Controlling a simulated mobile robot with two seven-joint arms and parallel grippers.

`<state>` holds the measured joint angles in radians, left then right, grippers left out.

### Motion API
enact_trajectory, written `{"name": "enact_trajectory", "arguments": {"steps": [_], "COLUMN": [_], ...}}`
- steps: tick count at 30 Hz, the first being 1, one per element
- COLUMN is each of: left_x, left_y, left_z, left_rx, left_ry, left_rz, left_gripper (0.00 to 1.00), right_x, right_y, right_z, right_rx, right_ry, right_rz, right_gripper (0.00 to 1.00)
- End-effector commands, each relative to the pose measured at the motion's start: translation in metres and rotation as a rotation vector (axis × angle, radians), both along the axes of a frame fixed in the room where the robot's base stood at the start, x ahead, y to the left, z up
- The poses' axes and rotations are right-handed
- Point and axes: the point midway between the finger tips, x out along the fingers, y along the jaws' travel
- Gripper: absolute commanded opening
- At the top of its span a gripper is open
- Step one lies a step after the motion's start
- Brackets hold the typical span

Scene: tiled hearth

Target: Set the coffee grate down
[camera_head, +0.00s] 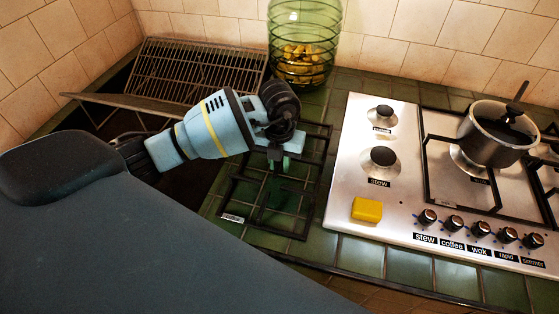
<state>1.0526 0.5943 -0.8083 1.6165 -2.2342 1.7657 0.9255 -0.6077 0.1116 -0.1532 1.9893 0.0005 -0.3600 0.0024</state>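A black wire grate (247,213) is over the green tiles just left of the steel hob, with a small label at its front left corner, too small to read. It looks about level; whether it touches the tiles is unclear. My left gripper (278,160) points down over the grate's middle, its fingers near or at the bars. The wrist hides the finger gap, so I cannot tell whether it grips. On the hob (339,212), two burners are bare: the front one (380,161), labelled stew, and a smaller one (382,115) behind it. My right gripper is out of view.
A yellow block (367,209) lies on the hob's front left. A dark pot (497,132) stands on the hob's right grate (432,166). Labelled knobs (427,217) line the front. A green glass jar (303,45) and a wire rack (195,75) stand behind, near the tiled wall.

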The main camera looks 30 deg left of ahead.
Motion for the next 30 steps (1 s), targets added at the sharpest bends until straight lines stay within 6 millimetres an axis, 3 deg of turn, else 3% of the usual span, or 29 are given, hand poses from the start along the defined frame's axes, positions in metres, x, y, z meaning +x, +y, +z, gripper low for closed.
{"name": "enact_trajectory", "arguments": {"steps": [10,14,30], "left_x": [0.0,0.0,0.001], "left_y": [0.0,0.0,0.0], "left_z": [0.001,0.01,0.106], "left_rx": [0.0,0.0,-0.001], "left_ry": [0.0,-0.002,-0.002], "left_rz": [0.0,-0.001,-0.001], "left_gripper": [0.29,0.29,0.29], "right_x": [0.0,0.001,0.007], "right_y": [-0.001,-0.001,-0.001], "right_z": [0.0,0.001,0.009], "right_rx": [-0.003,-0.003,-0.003], "right_ry": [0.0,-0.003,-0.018], "right_rz": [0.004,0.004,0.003], "right_gripper": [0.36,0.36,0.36]}}
